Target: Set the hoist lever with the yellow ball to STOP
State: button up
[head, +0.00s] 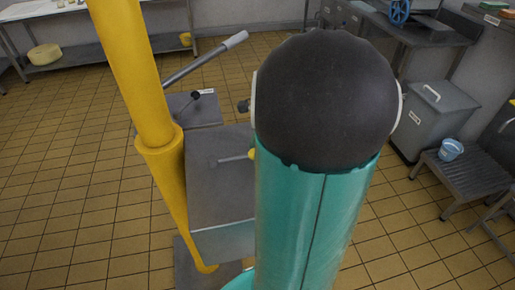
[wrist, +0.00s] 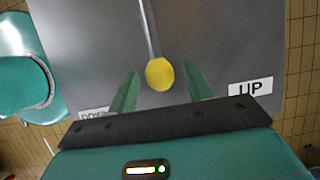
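The hoist lever is a thin metal rod ending in a yellow ball (wrist: 160,74). In the wrist view the rod runs up from the ball over a grey panel (wrist: 90,45). My gripper (wrist: 162,68) is open, with one green finger on each side of the ball and a gap on both sides. An UP label (wrist: 250,88) is at the right and a partly hidden DOWN label (wrist: 93,115) at the left; the ball is between them. No STOP label shows. In the head view the lever (head: 234,158) shows on the grey box (head: 218,185); my arm hides my gripper.
A long grey-handled lever (head: 205,58) and a black-knobbed lever (head: 193,97) are on the far side of the box. A grey bin (head: 435,112) and a stool with a blue bucket (head: 450,149) stand at the right. Tiled floor is open at the left (head: 60,160).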

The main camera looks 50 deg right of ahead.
jog(key=v, duration=1.3)
jog(key=shift+r, duration=0.4)
